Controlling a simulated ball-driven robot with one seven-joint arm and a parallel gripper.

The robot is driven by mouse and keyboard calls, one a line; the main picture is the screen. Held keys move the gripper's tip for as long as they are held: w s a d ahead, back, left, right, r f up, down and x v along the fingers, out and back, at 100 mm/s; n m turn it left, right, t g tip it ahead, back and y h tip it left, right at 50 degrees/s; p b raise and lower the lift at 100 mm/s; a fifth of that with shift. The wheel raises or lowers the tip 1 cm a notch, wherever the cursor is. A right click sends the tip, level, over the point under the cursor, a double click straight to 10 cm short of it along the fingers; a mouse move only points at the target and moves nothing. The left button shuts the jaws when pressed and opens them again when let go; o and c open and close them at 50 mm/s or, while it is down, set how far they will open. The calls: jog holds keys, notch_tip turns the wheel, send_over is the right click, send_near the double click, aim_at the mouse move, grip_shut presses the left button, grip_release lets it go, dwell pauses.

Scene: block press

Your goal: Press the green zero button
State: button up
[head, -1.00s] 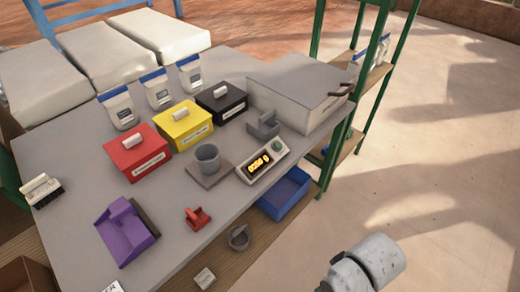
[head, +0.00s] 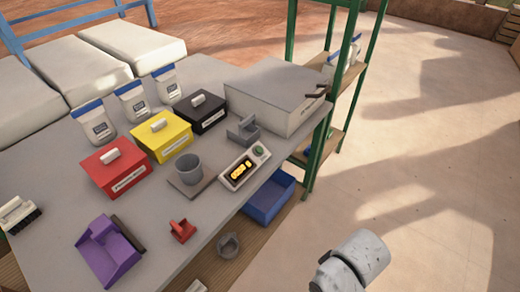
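The green zero button (head: 260,151) is a small round button at the upper right end of a grey scale (head: 245,167) with a lit yellow display. The scale sits near the front right edge of the grey table (head: 165,222). A grey cup (head: 188,167) on a flat grey plate (head: 196,187) stands just left of the scale. Nothing covers the button. A grey-white rounded part of my arm shows at the bottom, right of the table and apart from the scale. My gripper's fingers are not seen.
A grey scoop-like holder (head: 243,132) stands just behind the scale, with a large grey box (head: 275,97) beyond. Red (head: 117,172), yellow (head: 162,138) and black (head: 199,113) boxes are left. A blue bin (head: 269,199) sits below the table edge. Open floor lies right.

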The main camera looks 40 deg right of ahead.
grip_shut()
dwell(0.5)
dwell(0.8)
